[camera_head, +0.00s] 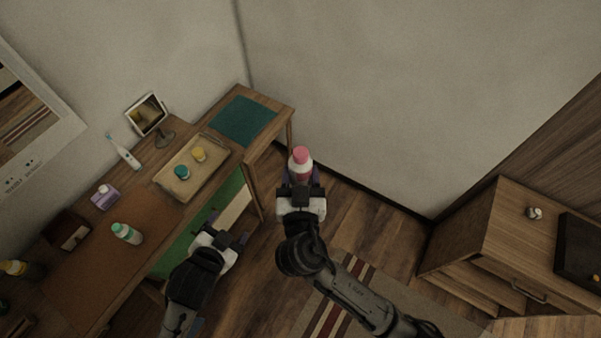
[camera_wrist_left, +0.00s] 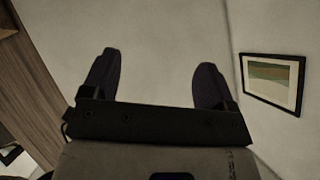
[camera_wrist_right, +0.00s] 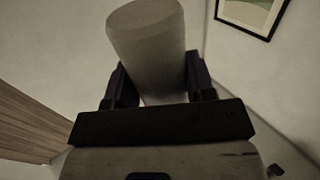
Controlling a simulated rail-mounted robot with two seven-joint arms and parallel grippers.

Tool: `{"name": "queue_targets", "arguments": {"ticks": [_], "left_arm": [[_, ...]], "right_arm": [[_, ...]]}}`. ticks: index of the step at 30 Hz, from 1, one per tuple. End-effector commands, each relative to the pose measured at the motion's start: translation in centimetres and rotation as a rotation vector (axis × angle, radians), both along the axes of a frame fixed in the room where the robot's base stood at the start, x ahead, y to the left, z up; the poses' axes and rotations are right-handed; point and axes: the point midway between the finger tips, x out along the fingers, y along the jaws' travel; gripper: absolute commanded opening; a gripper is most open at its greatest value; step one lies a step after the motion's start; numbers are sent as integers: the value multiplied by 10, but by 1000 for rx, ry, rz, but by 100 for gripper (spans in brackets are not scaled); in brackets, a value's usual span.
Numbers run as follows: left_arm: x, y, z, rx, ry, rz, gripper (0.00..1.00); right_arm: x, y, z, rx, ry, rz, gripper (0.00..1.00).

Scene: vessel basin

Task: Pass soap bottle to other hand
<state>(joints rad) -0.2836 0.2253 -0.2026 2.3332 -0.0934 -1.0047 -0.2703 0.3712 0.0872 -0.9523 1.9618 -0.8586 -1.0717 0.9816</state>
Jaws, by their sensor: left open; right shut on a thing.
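The soap bottle (camera_head: 301,160), white with a pink cap, is held in my right gripper (camera_head: 301,178), in front of the bare wall beyond the counter's end. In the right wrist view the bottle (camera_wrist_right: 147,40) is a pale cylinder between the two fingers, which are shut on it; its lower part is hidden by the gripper. My left gripper (camera_head: 228,228) is to the left and nearer, beside the counter's front edge. In the left wrist view its fingers (camera_wrist_left: 152,85) are wide apart with nothing between them. The two grippers are apart, and the left does not touch the bottle.
The wooden counter (camera_head: 190,210) on the left bears a tray (camera_head: 215,165) with two small jars, a white bottle with a green cap (camera_head: 127,234), a purple bottle (camera_head: 105,196) and a mirror (camera_head: 147,115). A wooden cabinet (camera_head: 470,225) stands at right. Open floor lies between.

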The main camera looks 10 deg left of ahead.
Motion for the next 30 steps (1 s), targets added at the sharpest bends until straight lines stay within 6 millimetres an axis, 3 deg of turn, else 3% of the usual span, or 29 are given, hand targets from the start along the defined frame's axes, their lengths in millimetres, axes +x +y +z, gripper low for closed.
{"name": "queue_targets", "arguments": {"ticks": [3,6,13,19,30], "left_arm": [[-48,5,-31,-87,218,100,80],[-84,8,-49,-141,373,177,80],[-146,10,-69,-209,617,306,80],[-170,11,-73,-229,707,356,80],[-173,11,-74,-232,722,364,80]], "right_arm": [[0,0,1,0,-1,0,16],[0,0,1,0,-1,0,16],[0,0,1,0,-1,0,16],[0,0,1,0,-1,0,16],[1,-4,1,0,-1,-3,16]]}}
